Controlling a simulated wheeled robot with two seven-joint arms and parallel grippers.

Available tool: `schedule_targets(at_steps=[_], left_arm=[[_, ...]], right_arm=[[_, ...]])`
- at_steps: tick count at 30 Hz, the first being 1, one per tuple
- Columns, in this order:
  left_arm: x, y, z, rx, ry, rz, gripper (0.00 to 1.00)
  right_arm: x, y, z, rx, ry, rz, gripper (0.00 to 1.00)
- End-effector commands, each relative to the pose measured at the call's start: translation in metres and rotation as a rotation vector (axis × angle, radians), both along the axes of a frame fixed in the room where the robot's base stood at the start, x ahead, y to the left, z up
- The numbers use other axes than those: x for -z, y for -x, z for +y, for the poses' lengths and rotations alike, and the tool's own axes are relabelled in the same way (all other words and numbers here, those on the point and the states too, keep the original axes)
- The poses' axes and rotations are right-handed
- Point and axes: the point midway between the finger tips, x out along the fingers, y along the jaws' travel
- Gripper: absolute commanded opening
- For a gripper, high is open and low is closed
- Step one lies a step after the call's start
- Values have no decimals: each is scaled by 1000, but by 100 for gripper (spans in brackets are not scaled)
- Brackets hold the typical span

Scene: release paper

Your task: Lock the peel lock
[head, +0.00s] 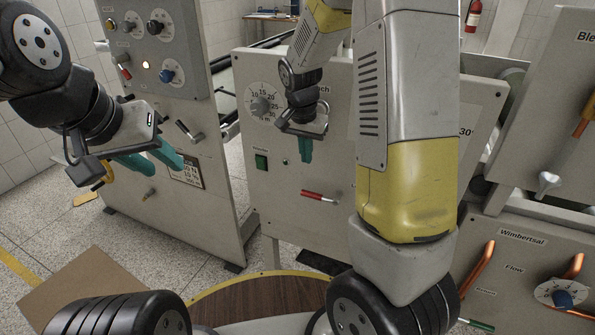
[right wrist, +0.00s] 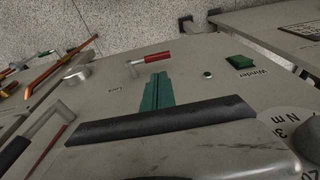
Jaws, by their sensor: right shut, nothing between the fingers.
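A red-handled lever (head: 318,196), perhaps the peel lock, sticks out of the grey machine panel and lies nearly level. It also shows in the right wrist view (right wrist: 150,58), just beyond the fingertips. My right gripper (head: 305,158) has teal fingers pressed together and empty, pointing down in front of the panel, above the lever and apart from it. Its fingers also show in the right wrist view (right wrist: 157,78). My left gripper (head: 165,161) is at the left, its teal fingers spread and empty, before another grey cabinet.
A dial (head: 263,103) and a green switch (head: 261,161) sit on the panel left of my right gripper. A grey cabinet (head: 210,205) with knobs stands at left. Orange handles (head: 483,268) stick out at lower right. A cardboard sheet (head: 85,290) lies on the floor.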

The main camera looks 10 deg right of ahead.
Motion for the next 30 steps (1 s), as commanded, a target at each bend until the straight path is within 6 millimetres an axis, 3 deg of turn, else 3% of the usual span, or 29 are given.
schedule_targets(at_steps=[10, 14, 30], left_arm=[[0, 0, 0, 0, 0, 0, 36], [0, 0, 0, 0, 0, 0, 36], [0, 0, 0, 0, 0, 0, 36]], right_arm=[[1, 0, 0, 0, 2, 1, 0], [11, -1, -1, 1, 2, 4, 0], [113, -17, -13, 1, 2, 5, 0]])
